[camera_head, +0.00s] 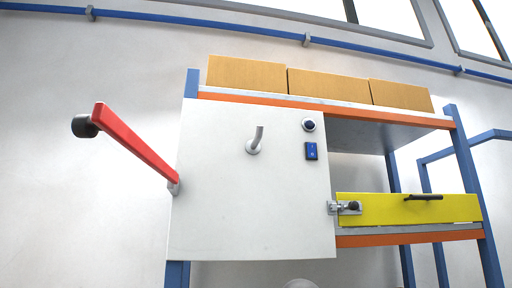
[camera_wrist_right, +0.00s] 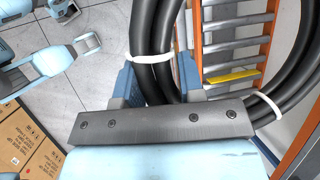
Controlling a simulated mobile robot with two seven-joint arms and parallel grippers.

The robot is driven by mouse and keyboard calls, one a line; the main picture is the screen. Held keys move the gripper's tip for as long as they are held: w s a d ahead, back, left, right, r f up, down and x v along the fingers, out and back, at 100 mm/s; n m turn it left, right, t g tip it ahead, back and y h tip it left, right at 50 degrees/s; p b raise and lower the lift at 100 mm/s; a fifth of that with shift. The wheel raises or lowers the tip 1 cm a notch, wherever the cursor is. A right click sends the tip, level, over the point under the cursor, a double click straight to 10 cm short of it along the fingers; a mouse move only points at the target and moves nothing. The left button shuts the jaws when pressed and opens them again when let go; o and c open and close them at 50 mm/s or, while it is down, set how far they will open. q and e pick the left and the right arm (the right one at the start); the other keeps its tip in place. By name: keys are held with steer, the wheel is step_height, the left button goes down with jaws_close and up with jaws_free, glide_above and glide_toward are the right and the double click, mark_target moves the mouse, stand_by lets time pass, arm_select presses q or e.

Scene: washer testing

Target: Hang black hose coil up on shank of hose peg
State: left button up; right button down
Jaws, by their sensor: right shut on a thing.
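The black hose coil (camera_wrist_right: 281,84) shows in the right wrist view as thick loops with white ties. My right gripper (camera_wrist_right: 158,76) is shut on the coil, with its strands running between the two blue fingers beside a tie. The coil runs out of the top of that view. In the head view, a short silver peg with an upturned tip (camera_head: 256,140), which looks like the hose peg, stands out from the white panel (camera_head: 225,205). Its shank is foreshortened and bare. Neither the coil nor a gripper shows in the head view. I cannot make out my left gripper.
A red bar (camera_head: 137,145) with a black end juts out left of the panel. A round knob (camera_head: 309,125) and blue switch (camera_head: 312,151) sit right of the peg. The wall at far left is clear.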

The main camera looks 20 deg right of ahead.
steer(key=shift+r, duration=0.1)
stand_by(0.3)
steer(key=r+t, duration=0.1)
steer(key=r, duration=0.1)
steer(key=r+t+p, duration=0.1)
steer(key=r, duration=0.2)
steer(key=w+r+n+p, duration=0.1)
steer(key=r, duration=0.2)
steer(key=shift+w+t, duration=0.1)
steer(key=shift+t, duration=0.3)
steer(key=s+d+r+n+t+p, duration=0.1)
steer(key=s+r+n+t+p, duration=0.35)
steer(key=r, duration=1.05)
steer(key=w+d+r+m+t+p, duration=0.15)
steer(key=r+t, duration=0.65)
steer(key=r, duration=0.8)
steer(key=w+d+f, duration=0.1)
steer(key=w+f, duration=0.1)
steer(key=w, duration=0.4)
steer(key=w+d+f, duration=0.1)
steer(key=w+d, duration=0.1)
steer(key=w, duration=0.4)
steer(key=shift+d+f+h+p, duration=0.2)
steer(key=shift+f+h+p, duration=0.1)
steer(key=shift+f+h, duration=0.1)
steer(key=shift+g, duration=0.25)
